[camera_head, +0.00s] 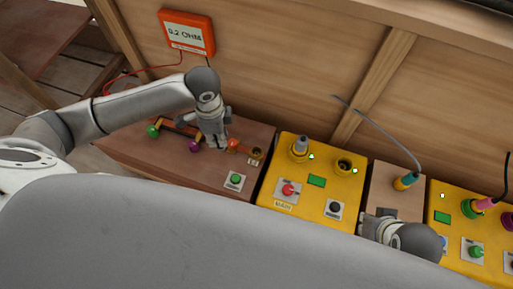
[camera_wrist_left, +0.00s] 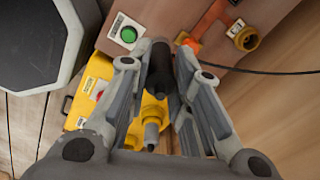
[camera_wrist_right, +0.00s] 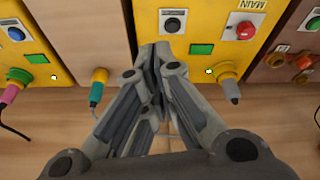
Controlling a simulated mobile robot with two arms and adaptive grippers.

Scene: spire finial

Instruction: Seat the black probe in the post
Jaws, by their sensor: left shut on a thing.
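My left gripper (camera_head: 214,144) is over the brown box at left. The left wrist view shows its fingers (camera_wrist_left: 162,62) shut on the black probe (camera_wrist_left: 160,68), a dark cylinder between the pads. In the head view the gripper hides the probe. A brass post (camera_head: 256,153) stands on the brown box, just right of the gripper; it also shows in the left wrist view (camera_wrist_left: 245,38), apart from the probe. Whether the probe's tip touches anything is hidden. My right gripper (camera_wrist_right: 155,55) is shut and empty near the yellow box's front edge.
An orange meter (camera_head: 187,33) reading "0.2 OHM" hangs on the wooden wall. An orange part (camera_head: 233,145) sits between gripper and post. A yellow box (camera_head: 272,192) with connectors and buttons stands to the right. A black cable (camera_wrist_left: 285,72) crosses beside the post.

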